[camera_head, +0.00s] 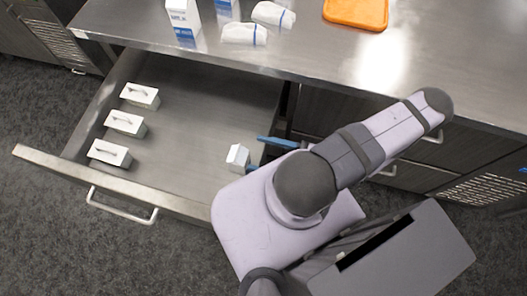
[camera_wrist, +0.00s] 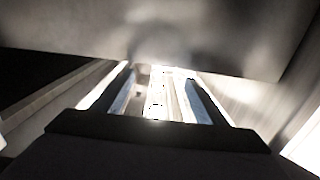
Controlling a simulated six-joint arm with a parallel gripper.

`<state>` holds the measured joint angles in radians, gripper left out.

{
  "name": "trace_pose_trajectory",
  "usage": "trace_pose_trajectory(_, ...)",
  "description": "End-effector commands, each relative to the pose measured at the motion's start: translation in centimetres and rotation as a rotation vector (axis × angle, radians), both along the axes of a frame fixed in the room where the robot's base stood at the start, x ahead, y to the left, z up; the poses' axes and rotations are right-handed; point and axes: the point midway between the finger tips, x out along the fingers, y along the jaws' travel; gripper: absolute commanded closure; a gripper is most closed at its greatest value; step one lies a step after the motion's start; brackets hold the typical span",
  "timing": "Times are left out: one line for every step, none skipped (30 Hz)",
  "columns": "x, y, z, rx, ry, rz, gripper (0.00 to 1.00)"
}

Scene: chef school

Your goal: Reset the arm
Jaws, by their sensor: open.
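My gripper (camera_head: 257,150) is inside the open drawer (camera_head: 195,120) at its right side, low beside the drawer wall. Its two blue fingers are apart, and they also show in the wrist view (camera_wrist: 158,88). A small white block-like item (camera_head: 238,155) lies in the drawer just left of the fingertips. In the wrist view, a bright white shape shows between the fingers. Glare there hides whether the fingers touch anything. My arm covers the drawer's right front part.
Several white handled blocks (camera_head: 123,123) stand in a row at the drawer's left. The steel counter (camera_head: 330,50) overhangs the drawer's back, holding cartons (camera_head: 184,18), rolled white cloths (camera_head: 243,34) and an orange board (camera_head: 356,12). The drawer's middle is free.

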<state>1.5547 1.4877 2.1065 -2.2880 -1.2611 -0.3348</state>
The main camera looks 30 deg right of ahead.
Motion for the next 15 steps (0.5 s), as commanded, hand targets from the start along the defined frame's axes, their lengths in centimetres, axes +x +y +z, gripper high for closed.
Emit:
trace_pose_trajectory(0.01, -0.01, 0.00, 0.000, 0.000, 0.000, 0.35)
trace_pose_trajectory(0.01, -0.01, 0.00, 0.000, 0.000, 0.000, 0.35)
trace_pose_trajectory(0.01, 0.00, 0.00, 0.000, 0.000, 0.000, 0.35)
trace_pose_trajectory(0.01, 0.00, 0.00, 0.000, 0.000, 0.000, 0.35)
trace_pose_trajectory(0.01, 0.00, 0.00, 0.000, 0.000, 0.000, 0.35)
trace_pose_trajectory(0.02, 0.01, 0.00, 0.000, 0.000, 0.000, 0.35)
trace_pose_trajectory(0.02, 0.01, 0.00, 0.000, 0.000, -0.001, 0.35)
trace_pose_trajectory(0.02, 0.01, 0.00, 0.000, 0.000, -0.001, 0.35)
trace_pose_trajectory(0.05, -0.04, 0.06, -0.001, 0.003, 0.000, 0.35)
trace_pose_trajectory(0.09, -0.09, 0.12, -0.004, 0.007, 0.000, 0.35)
trace_pose_trajectory(0.16, -0.17, 0.18, -0.008, 0.015, 0.001, 0.35)
trace_pose_trajectory(0.26, -0.32, 0.29, -0.014, 0.028, 0.002, 0.35)
trace_pose_trajectory(0.37, -0.47, 0.42, -0.021, 0.041, 0.004, 0.35)
trace_pose_trajectory(0.52, -0.66, 0.57, -0.028, 0.058, 0.005, 0.35)
trace_pose_trajectory(0.75, -0.98, 0.77, -0.041, 0.086, 0.007, 0.35)
